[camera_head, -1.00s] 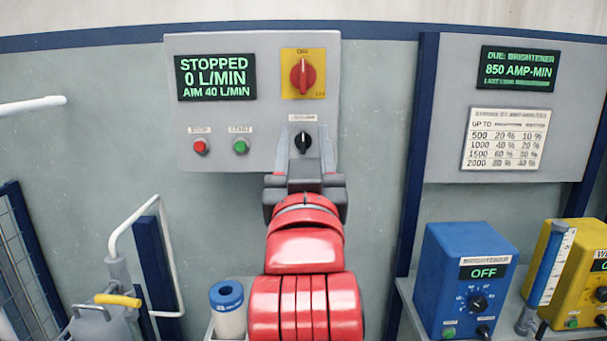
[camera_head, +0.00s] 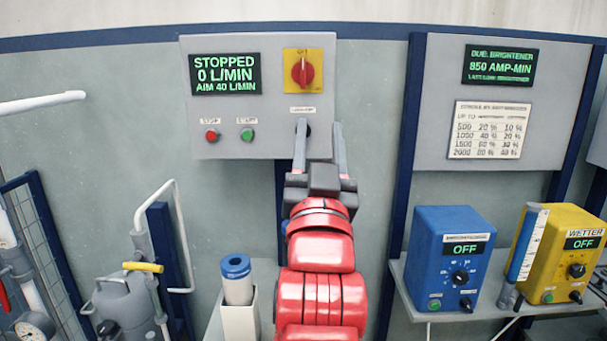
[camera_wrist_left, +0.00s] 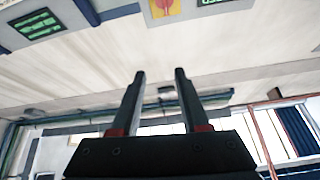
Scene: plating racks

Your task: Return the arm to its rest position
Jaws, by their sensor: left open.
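My left gripper (camera_head: 320,142) is in front of the grey control panel (camera_head: 222,115), with its two fingers apart and nothing between them. Its tips overlap the lower right of the panel in the head view and partly hide the black knob (camera_head: 306,129). My red arm reaches up to it from the bottom of the picture. In the left wrist view the open, empty fingers (camera_wrist_left: 157,75) point up the picture, clear of any surface. The panel display reads STOPPED, 0 L/MIN. My right gripper is not in view.
A blue brightener box (camera_head: 450,260) and a yellow wetter box (camera_head: 572,255), both reading OFF, stand on a shelf at the right. A blue-topped cylinder (camera_head: 237,282) stands left of my arm. A grey canister with a yellow handle (camera_head: 143,267) is at the lower left.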

